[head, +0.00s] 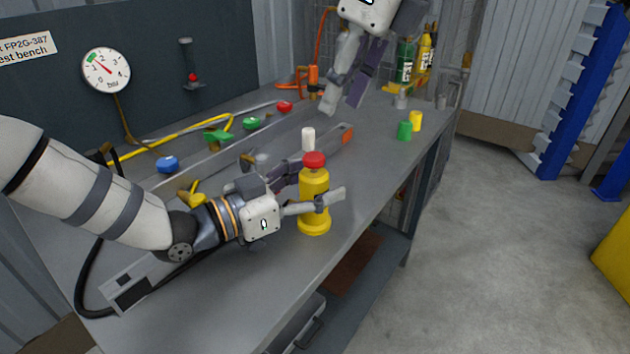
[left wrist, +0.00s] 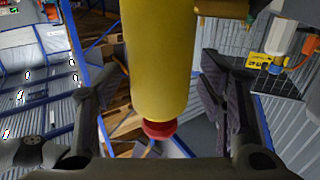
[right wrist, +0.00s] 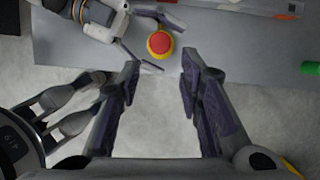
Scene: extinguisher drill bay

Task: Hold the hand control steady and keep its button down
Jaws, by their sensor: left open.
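The hand control (head: 314,204) is a yellow bottle-shaped body standing upright near the bench's front edge. Its red button (head: 314,159) is on top. My left gripper (head: 318,178) is open with a finger on each side of the body. In the left wrist view the yellow body (left wrist: 158,60) lies between the fingers, with gaps on both sides. My right gripper (head: 341,106) is open and empty, raised above the far part of the bench. In the right wrist view the red button (right wrist: 159,42) shows beyond and between its fingertips (right wrist: 162,62).
A white cylinder (head: 308,139) stands just behind the control. Coloured valve handles and a yellow hose (head: 172,147) lie toward the wall. The bench surface (head: 245,310) in front of my left arm is clear.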

